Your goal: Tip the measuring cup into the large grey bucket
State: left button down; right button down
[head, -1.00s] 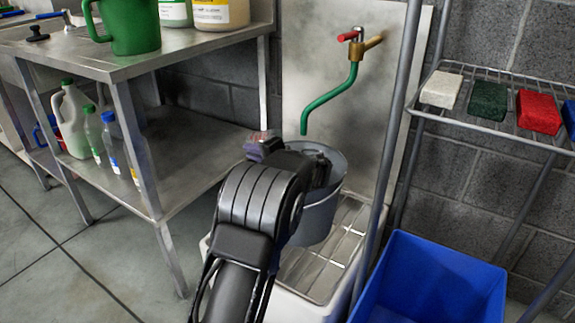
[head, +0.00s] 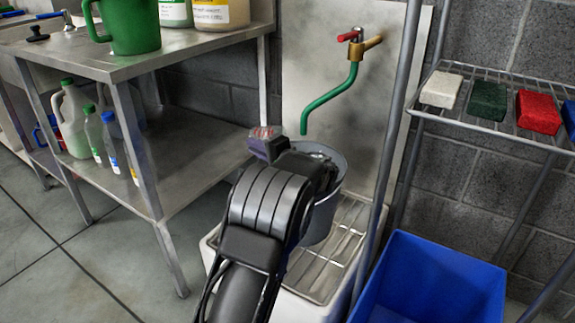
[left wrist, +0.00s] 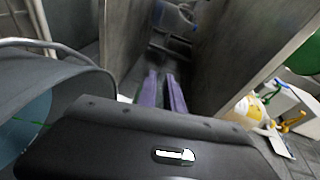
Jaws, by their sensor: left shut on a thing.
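The large grey bucket (head: 325,215) stands upright on the rack of a white sink, below the green tap. In the left wrist view its rim and inside (left wrist: 70,75) are at the left. My left gripper (head: 268,148) is at the bucket's left rim, its purple fingers (left wrist: 163,92) pointing away from me. It is shut on a small, clear thing with reddish marks, which looks like the measuring cup (head: 264,131). Most of the cup is hidden, and I cannot tell its tilt or contents. My wrist hides part of the bucket's mouth. My right gripper is not in view.
A green tap spout (head: 330,100) hangs above the bucket. A steel table (head: 190,50) with a green jug (head: 132,28) stands at the left, bottles on its lower shelf. A blue bin (head: 430,280) and wire shelf (head: 480,112) with coloured blocks are at the right.

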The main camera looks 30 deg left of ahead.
pick_arm(q)
jog(key=shift+d+r+m+y, duration=0.25)
jog(key=shift+r+m+y, duration=0.1)
jog(key=shift+y, duration=0.25)
dwell(0.6)
jog(key=shift+s+a+f+n+h, duration=0.25)
jog(key=shift+a+f+n+h, duration=0.4)
jog(key=shift+a+f+h, duration=0.35)
jog(key=shift+a+f+n+h, duration=0.1)
jog(key=shift+a+n+h, duration=0.15)
jog(key=shift+h, duration=0.75)
jog(key=p, duration=0.1)
jog(key=h+p, duration=0.1)
jog(key=p, duration=0.1)
jog(key=shift+w+d+r+p, duration=0.1)
jog(key=shift+d+r+p, duration=0.15)
jog(key=shift+p, duration=0.05)
jog(key=shift+f, duration=0.25)
